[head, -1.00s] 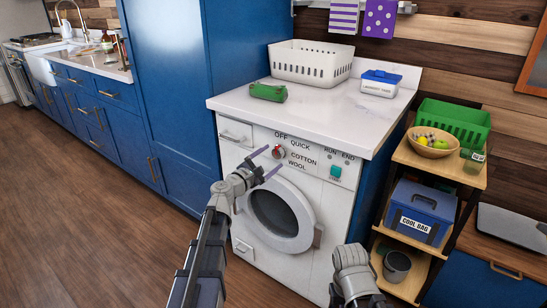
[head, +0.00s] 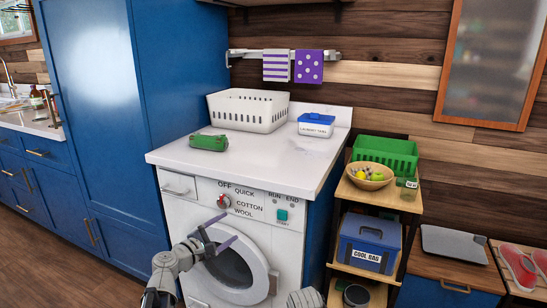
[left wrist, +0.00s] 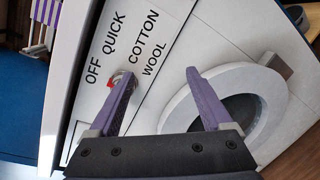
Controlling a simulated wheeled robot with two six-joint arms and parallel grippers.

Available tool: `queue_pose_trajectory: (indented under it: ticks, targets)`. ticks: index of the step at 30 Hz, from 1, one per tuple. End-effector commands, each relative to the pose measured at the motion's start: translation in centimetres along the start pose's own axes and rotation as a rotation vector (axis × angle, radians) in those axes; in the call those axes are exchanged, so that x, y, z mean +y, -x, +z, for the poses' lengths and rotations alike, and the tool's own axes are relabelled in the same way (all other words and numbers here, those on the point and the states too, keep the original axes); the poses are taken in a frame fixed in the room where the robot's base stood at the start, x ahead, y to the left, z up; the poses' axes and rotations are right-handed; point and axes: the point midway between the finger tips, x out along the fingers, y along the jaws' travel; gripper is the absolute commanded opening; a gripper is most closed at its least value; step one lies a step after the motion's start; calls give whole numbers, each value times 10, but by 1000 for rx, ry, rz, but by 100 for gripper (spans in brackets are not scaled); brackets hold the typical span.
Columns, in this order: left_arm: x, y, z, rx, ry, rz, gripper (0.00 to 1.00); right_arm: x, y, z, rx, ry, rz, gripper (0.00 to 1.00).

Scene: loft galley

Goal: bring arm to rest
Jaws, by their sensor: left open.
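My left gripper (head: 231,226) is open and empty in front of the white washing machine (head: 289,243), its purple fingers apart. In the head view the fingers are just below the dial (head: 223,201), overlapping the top of the round door (head: 262,267). In the left wrist view, one finger of the left gripper (left wrist: 160,74) partly covers the dial (left wrist: 117,77), and the other is by the door ring (left wrist: 271,100). I cannot tell whether either finger touches the machine. Only a grey part of my right arm (head: 305,299) shows at the bottom edge; its fingers are out of view.
The worktop (head: 250,165) above bears a green item (head: 209,142), a white basket (head: 248,111) and a blue-lidded laundry tub (head: 316,124). On the right, a shelf holds a green crate (head: 385,154), a fruit bowl (head: 370,176) and a cool bag (head: 369,244). A tall blue cabinet (head: 99,100) stands left.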

Motion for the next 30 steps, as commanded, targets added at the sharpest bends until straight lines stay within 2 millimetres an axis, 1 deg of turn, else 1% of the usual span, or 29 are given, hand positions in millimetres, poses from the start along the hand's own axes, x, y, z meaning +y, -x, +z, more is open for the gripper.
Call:
queue_pose_trajectory:
  ticks: [1,2,3,5,6,7,8,9,11,12,15,19,22,25,26,27,30]
  targets:
    - [-31,-7,22,-31,-99,-95,83,0,0,0,0,0,0,0]
    - [-50,-10,32,-50,-167,-156,83,0,0,0,0,0,0,0]
    - [-77,-12,46,-78,-262,-243,83,0,0,0,0,0,0,0]
    - [-118,-12,65,-126,-407,-376,83,0,0,0,0,0,0,0]
    - [-145,-8,76,-161,-507,-467,83,0,0,0,0,0,0,0]
    - [-166,-4,82,-189,-584,-539,83,0,0,0,0,0,0,0]
    - [-186,2,88,-219,-663,-613,83,0,0,0,0,0,0,0]
    - [-212,12,95,-261,-771,-713,83,0,0,0,0,0,0,0]
    - [-246,30,100,-323,-921,-861,83,0,0,0,0,0,0,0]
    - [-264,42,101,-361,-1011,-951,83,0,0,0,0,0,0,0]
    - [-294,73,100,-444,-1201,-1152,83,0,0,0,0,0,0,0]
    - [-313,107,94,-524,-1386,-1365,83,0,0,0,0,0,0,0]
    - [-318,130,90,-574,-1499,-1513,83,0,0,0,0,0,0,0]
    - [-318,152,86,-615,-1598,-1653,83,0,0,0,0,0,0,0]
    - [-316,158,85,-626,-1625,-1695,83,0,0,0,0,0,0,0]
    - [-300,157,94,-620,-1615,-1685,83,2,19,1,0,0,0,0]
    - [-284,159,105,-618,-1610,-1679,83,4,38,2,0,0,-1,0]
